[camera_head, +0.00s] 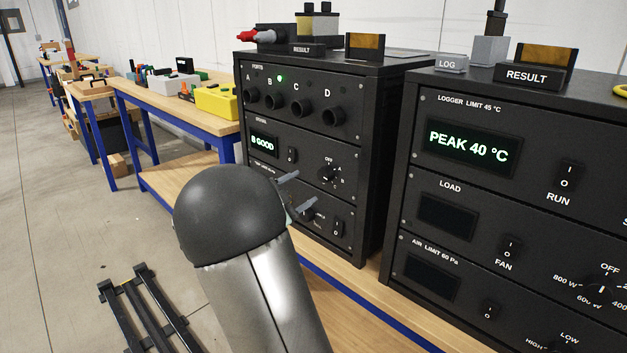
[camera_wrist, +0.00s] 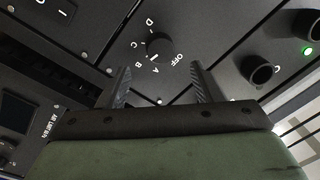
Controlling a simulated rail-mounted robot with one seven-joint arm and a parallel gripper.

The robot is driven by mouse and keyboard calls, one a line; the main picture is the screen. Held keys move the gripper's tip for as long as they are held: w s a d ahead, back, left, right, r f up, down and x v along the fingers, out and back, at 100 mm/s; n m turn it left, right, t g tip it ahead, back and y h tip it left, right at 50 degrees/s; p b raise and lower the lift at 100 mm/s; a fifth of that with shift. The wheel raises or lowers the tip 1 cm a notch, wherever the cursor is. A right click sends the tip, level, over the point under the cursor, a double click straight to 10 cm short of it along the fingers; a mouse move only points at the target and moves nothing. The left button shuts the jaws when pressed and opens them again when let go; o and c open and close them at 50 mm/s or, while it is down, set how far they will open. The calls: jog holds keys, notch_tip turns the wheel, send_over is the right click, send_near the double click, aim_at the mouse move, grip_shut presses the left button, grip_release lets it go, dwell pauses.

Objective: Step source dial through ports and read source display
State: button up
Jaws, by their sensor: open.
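The source dial (camera_head: 327,174) is a black knob on the left rack, ringed by OFF and letter marks. In the wrist view the dial (camera_wrist: 159,46) sits beyond and between my two fingertips, with OFF, A, B, C and D around it. I cannot tell surely which mark its pointer faces. The source display (camera_head: 263,145) glows "B GOOD". Above it are ports A to D (camera_head: 296,111), with a green light (camera_head: 279,78) lit near B. My gripper (camera_head: 297,192) is open and empty, its fingertips apart and short of the dial; it also shows in the wrist view (camera_wrist: 163,82).
A rocker switch (camera_head: 292,155) stands between display and dial. A lower panel with another knob (camera_head: 306,214) is partly hidden by my arm. The right rack (camera_head: 391,222) stands close by, its logger display (camera_head: 468,146) reading "PEAK 40 °C". RESULT holders stand on both racks.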

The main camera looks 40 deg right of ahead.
jog(key=v, duration=1)
jog(key=shift+p, duration=0.45)
jog(key=shift+a, duration=0.1)
jog(key=w+a+r+n+t+y+p, duration=0.6)
jog(key=a+r+n+t+y+p, duration=0.15)
jog(key=n+t+y, duration=0.2)
jog(key=s+a+r+n+g+y+p, duration=0.1)
jog(key=s+a+n+g+y+p, duration=0.1)
jog(key=s+a+n+y+p, duration=0.35)
jog(key=s+a+r+n+g+y+p, duration=0.1)
jog(key=s+a+n+g+y+p, duration=0.35)
jog(key=s+a, duration=0.4)
jog(key=s+d+n+g+p, duration=0.1)
jog(key=s+n+g+p, duration=0.1)
jog(key=s, duration=0.7)
jog(key=s+d+n+g+h+p, duration=0.1)
jog(key=s+d+n+g+p, duration=0.1)
jog(key=s, duration=0.7)
jog(key=shift+s+d+r+n+g, duration=0.25)
jog(key=shift+s+r+n+g, duration=0.15)
jog(key=shift+n+g, duration=0.55)
